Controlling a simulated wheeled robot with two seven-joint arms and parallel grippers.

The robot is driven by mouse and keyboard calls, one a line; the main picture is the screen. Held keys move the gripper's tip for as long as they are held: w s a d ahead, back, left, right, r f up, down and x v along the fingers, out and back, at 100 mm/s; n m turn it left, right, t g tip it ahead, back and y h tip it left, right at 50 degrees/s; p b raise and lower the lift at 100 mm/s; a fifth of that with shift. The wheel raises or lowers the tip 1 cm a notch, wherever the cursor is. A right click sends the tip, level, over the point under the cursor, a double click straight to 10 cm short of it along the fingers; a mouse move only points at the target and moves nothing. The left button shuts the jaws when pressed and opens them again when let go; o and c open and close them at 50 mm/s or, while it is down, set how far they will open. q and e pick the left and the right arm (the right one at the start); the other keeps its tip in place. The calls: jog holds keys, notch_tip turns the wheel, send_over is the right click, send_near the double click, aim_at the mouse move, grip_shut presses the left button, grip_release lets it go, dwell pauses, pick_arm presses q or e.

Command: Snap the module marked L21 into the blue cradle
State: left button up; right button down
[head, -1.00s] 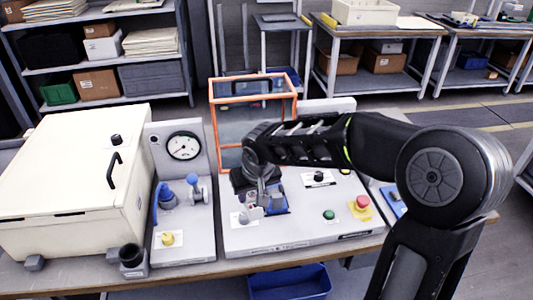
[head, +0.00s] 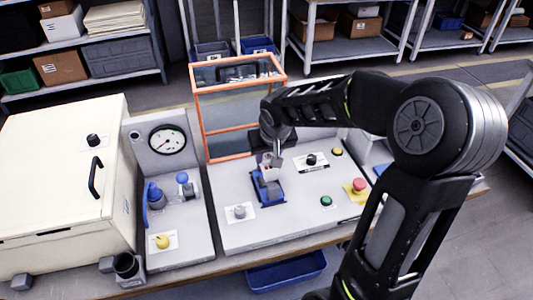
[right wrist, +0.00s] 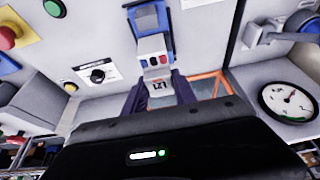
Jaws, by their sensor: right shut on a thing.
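The module marked L21 (right wrist: 155,62) is a pale grey block with small red and dark buttons, seen close in the right wrist view. It also shows as a small light piece in the head view (head: 268,173). My right gripper (head: 271,159) is shut on it, with dark fingers on either side in the right wrist view (right wrist: 158,90). The blue cradle (head: 268,194) sits on the grey panel just below the module; in the right wrist view the cradle (right wrist: 148,17) lies beyond the module's far end. I cannot tell whether they touch. My left gripper is out of view.
An orange-framed clear guard (head: 225,122) stands behind the gripper. A grey knob (head: 239,211), a green button (head: 326,201) and a red emergency button (head: 358,185) surround the cradle. A gauge (head: 167,140) and a cream box (head: 60,190) stand left.

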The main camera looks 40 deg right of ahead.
jog(key=shift+f+b, duration=1.1)
jog(key=shift+f, duration=0.8)
jog(key=shift+f+b, duration=0.75)
jog(key=shift+b, duration=0.2)
dwell(0.6)
jog(key=shift+b, duration=0.3)
jog(key=shift+w, duration=0.1)
dwell(0.4)
jog(key=c, duration=1.4)
grip_release()
jog(key=o, duration=0.5)
jog(key=shift+f, duration=0.1)
